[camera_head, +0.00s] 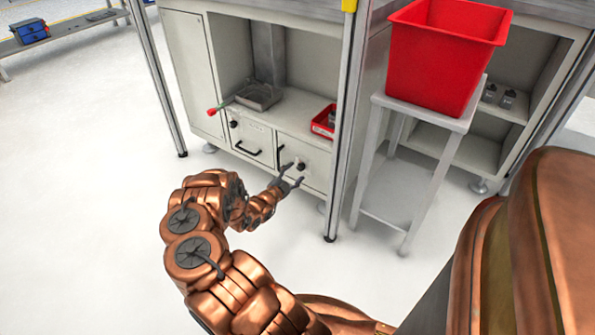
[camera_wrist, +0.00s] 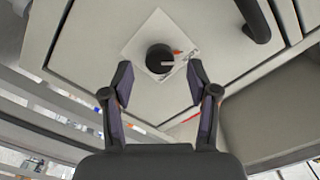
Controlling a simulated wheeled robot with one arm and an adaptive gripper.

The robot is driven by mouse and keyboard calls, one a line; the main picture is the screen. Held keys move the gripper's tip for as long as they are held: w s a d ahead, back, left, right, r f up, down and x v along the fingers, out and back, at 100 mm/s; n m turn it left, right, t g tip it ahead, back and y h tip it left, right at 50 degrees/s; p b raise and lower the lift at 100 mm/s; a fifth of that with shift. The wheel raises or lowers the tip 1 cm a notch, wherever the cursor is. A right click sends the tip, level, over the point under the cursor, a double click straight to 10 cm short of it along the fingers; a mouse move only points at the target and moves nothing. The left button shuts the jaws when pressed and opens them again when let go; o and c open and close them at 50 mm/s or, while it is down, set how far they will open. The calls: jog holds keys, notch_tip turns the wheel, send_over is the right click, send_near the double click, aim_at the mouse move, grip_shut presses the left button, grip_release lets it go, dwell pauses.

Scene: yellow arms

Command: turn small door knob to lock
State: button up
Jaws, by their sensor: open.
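The small door knob (camera_wrist: 160,58) is black and round, on a pale square plate with an orange mark beside it. It sits on a grey cabinet door (camera_wrist: 105,70). In the wrist view my gripper (camera_wrist: 160,82) is open, its two dark fingertips apart to either side and just short of the knob, with nothing between them. In the head view my gripper (camera_head: 291,178) is in front of the right-hand lower door, close to the small dark knob (camera_head: 301,166). I cannot tell from these views whether a fingertip touches the knob or door.
A black bar handle (camera_wrist: 254,20) is near the knob in the wrist view. A red tray (camera_head: 324,121) stands on the shelf above the door. A metal post (camera_head: 346,125) and a small table with a red bin (camera_head: 440,50) stand to the right. Open floor lies left.

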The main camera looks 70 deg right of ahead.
jog(key=v, duration=0.9)
jog(key=shift+w, duration=0.1)
dwell(0.3)
